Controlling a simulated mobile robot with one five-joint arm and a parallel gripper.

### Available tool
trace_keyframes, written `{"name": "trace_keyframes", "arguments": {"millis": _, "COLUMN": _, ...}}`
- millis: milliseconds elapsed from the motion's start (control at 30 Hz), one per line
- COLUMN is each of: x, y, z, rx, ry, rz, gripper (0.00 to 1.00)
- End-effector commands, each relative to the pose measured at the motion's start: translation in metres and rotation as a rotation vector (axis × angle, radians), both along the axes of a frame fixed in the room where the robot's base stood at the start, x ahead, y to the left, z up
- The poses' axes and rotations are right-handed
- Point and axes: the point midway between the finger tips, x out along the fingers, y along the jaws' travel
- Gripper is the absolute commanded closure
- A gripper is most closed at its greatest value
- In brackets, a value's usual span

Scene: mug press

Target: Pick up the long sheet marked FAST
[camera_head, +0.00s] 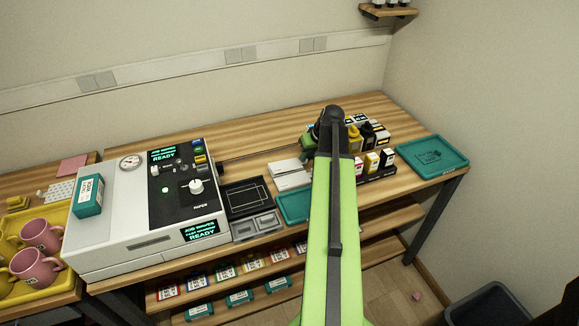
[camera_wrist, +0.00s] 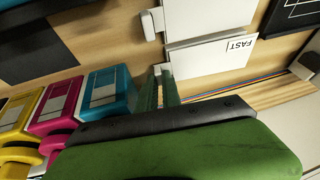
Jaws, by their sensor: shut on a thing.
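The white sheet marked FAST (camera_wrist: 212,57) lies beside another white sheet (camera_wrist: 205,18) in the wrist view. A small pale tab sits at its left end. The two white sheets (camera_head: 290,181) also show left of my arm in the head view, where the mark cannot be read. My gripper (camera_wrist: 162,80) has its narrow green fingers at the tab end and is shut on the sheet there. The exact contact is small and partly hidden by the gripper body. In the head view my gripper is largely hidden behind my arm.
Cyan (camera_wrist: 108,92), magenta (camera_wrist: 56,103) and yellow ink bottles stand close to my fingers. A black tray (camera_head: 246,198) and the printer (camera_head: 150,210) are to the left. A teal tray (camera_head: 432,156) is at the right. A coloured ribbon cable (camera_wrist: 235,92) runs beside the sheet.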

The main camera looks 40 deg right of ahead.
Motion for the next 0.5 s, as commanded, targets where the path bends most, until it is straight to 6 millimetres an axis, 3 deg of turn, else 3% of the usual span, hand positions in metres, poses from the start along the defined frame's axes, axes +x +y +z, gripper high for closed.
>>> {"name": "trace_keyframes", "arguments": {"millis": 333, "x": 0.000, "y": -0.001, "z": 0.003, "rx": 0.000, "ry": 0.000, "rz": -0.001, "gripper": 1.00}}
{"name": "trace_keyframes", "arguments": {"millis": 500, "x": -0.001, "y": -0.001, "z": 0.021, "rx": 0.000, "ry": 0.000, "rz": -0.001, "gripper": 1.00}}
